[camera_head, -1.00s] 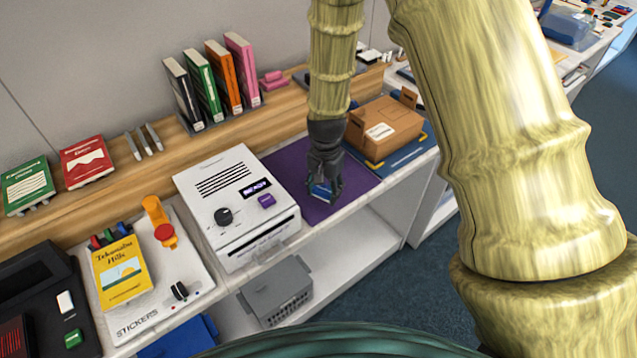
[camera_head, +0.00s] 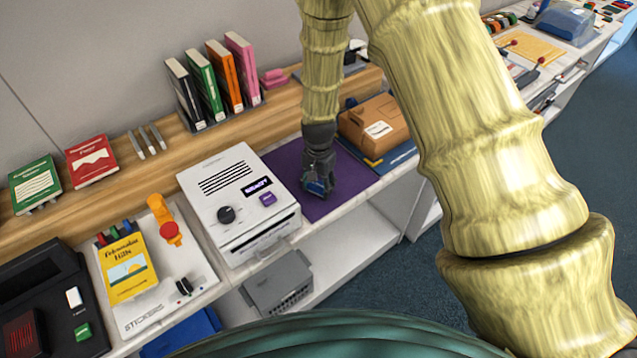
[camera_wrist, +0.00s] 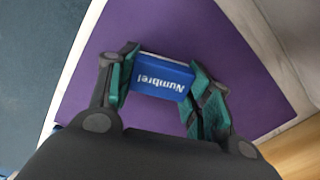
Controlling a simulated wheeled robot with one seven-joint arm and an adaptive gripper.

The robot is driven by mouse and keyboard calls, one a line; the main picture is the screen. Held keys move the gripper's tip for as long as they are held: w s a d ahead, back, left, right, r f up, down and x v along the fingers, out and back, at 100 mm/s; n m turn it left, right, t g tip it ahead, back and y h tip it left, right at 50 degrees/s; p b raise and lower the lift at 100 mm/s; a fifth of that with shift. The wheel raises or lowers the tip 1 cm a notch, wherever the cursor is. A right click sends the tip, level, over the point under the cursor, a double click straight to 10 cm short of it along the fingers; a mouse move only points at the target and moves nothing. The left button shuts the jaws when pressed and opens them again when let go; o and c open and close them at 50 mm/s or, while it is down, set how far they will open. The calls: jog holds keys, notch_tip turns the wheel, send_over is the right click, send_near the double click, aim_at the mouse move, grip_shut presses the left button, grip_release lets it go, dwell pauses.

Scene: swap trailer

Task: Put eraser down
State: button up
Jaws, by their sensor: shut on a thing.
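The eraser (camera_wrist: 162,76) is a small block with a blue sleeve lettered "Numbrel" and a white edge. In the wrist view it sits between the two fingers of my gripper (camera_wrist: 160,88), which is shut on it. In the head view my gripper (camera_head: 317,187) is low over the purple mat (camera_head: 285,163), and only a bit of blue eraser shows at the fingertips. The mat also fills much of the wrist view (camera_wrist: 225,50). I cannot tell whether the eraser touches the mat.
A white machine (camera_head: 236,209) stands just left of the mat. A cardboard box (camera_head: 374,126) stands just right of it. Upright books (camera_head: 215,83) stand on the wooden ledge behind. The counter's front edge is close, with a grey crate (camera_head: 279,290) below.

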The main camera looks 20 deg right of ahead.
aim_at(318, 184)
jog(key=shift+s+f, duration=0.1)
jog(key=shift+f, duration=0.2)
jog(key=shift+o, duration=0.2)
jog(key=shift+s+f, duration=0.3)
jog(key=o, duration=0.8)
jog(key=shift+f+b, duration=0.1)
jog(key=shift+b, duration=0.2)
jog(key=shift+o, duration=0.8)
jog(key=shift+w+f, duration=0.2)
jog(key=shift+r, duration=0.1)
jog(key=shift+w+r, duration=0.1)
jog(key=shift+r, duration=0.2)
jog(key=shift+w+r+p, duration=0.1)
jog(key=shift+r+p, duration=0.2)
jog(key=shift+r, duration=0.35)
notch_tip(318, 184, up, 12)
jog(key=b, duration=0.3)
jog(key=shift+b, duration=0.3)
